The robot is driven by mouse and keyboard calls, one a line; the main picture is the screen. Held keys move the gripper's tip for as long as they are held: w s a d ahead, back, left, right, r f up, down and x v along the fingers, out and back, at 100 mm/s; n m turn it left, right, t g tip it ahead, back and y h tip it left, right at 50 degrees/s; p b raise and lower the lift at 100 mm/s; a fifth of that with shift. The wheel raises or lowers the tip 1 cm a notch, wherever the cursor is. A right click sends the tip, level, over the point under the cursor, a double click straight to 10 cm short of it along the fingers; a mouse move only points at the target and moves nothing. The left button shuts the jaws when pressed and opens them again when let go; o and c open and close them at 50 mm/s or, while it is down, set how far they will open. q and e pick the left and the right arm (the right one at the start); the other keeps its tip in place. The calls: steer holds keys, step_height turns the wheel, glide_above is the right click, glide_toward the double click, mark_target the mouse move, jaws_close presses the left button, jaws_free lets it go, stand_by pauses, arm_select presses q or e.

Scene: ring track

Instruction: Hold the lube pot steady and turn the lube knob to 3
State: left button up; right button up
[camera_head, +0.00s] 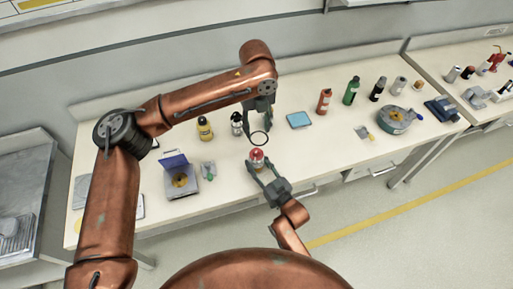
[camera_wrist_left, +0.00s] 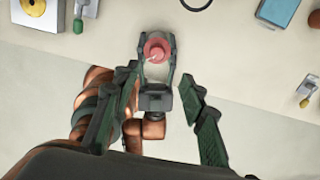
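The lube pot (camera_head: 257,164) stands near the front edge of the table, with its red knob (camera_head: 257,154) on top. It also shows in the left wrist view (camera_wrist_left: 157,47), seen from above, with a pale mark on the knob. My right gripper (camera_head: 257,164) has its fingers on both sides of the pot and looks shut on it. My left gripper (camera_head: 260,122) is open and empty, pointing down above the table behind the pot. Its two fingers are spread apart in the left wrist view (camera_wrist_left: 158,80). The numbers on the pot are too small to read.
A black ring (camera_head: 259,139) lies just behind the pot. A blue-topped pad (camera_head: 300,120), a yellow bottle (camera_head: 205,129) and a grey device with an orange disc (camera_head: 180,182) stand around. Red (camera_head: 324,101) and green (camera_head: 351,91) bottles stand farther right.

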mark_target(256, 150)
arm_select(q)
step_height(256, 150, down, 12)
steer(key=shift+s+a+r, duration=0.1)
steer(key=shift+a, duration=0.05)
stand_by(0.4)
steer(key=shift+c, duration=0.7)
jaws_close()
